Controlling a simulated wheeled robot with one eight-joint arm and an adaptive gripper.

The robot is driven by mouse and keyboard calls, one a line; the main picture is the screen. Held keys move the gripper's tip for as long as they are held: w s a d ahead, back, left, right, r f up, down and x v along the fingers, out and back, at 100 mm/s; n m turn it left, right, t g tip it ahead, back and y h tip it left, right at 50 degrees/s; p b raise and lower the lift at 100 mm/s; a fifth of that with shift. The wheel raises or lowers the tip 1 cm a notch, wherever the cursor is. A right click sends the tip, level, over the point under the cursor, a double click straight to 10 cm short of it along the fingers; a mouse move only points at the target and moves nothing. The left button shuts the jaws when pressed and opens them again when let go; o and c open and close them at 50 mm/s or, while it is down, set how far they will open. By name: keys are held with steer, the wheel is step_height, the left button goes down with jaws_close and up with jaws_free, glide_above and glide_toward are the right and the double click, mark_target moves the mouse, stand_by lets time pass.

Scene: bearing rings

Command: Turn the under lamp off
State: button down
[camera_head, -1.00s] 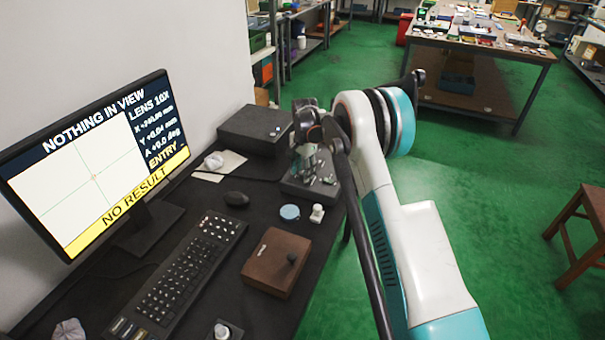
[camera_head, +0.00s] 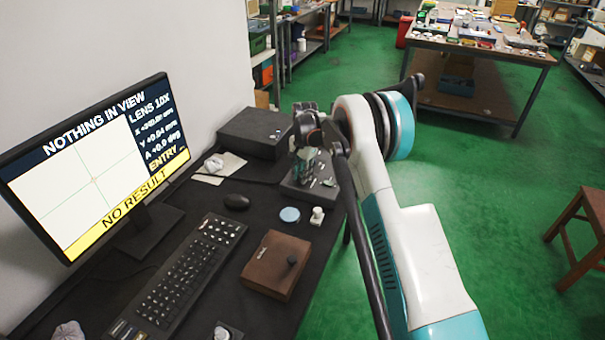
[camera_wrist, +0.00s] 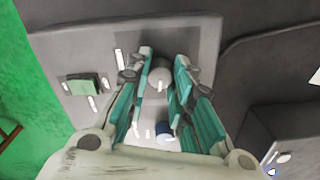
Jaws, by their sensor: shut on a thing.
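A grey control box (camera_head: 325,190) stands at the far right part of the dark desk. In the wrist view its top is a grey panel (camera_wrist: 75,50) with white marks and a green block (camera_wrist: 84,87). A rounded grey knob (camera_wrist: 160,74) stands on the panel. My gripper (camera_wrist: 164,60) reaches down over the panel, and its teal-padded fingers are closed on the knob from both sides. A small blue part (camera_wrist: 165,134) shows between the fingers lower in the picture. In the head view my gripper (camera_head: 306,165) partly hides the box. I see no lamp clearly.
The monitor (camera_head: 95,165) reads "NOTHING IN VIEW" and "NO RESULT". A keyboard (camera_head: 190,275), mouse (camera_head: 236,201), brown box (camera_head: 275,265), blue disc (camera_head: 289,214) and small white piece (camera_head: 317,216) lie nearby. A dark box (camera_head: 255,132) stands behind.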

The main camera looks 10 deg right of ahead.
steer(key=n, duration=0.5)
steer(key=shift+p, duration=0.4)
steer(key=n, duration=0.4)
steer(key=n+p, duration=0.1)
steer(key=n, duration=0.4)
steer(key=shift+g, duration=0.3)
steer(key=n, duration=0.5)
steer(key=shift+w, duration=0.1)
steer(key=c, duration=1.4)
jaws_free()
steer(key=shift+o, duration=0.2)
steer(key=shift+r, duration=0.1)
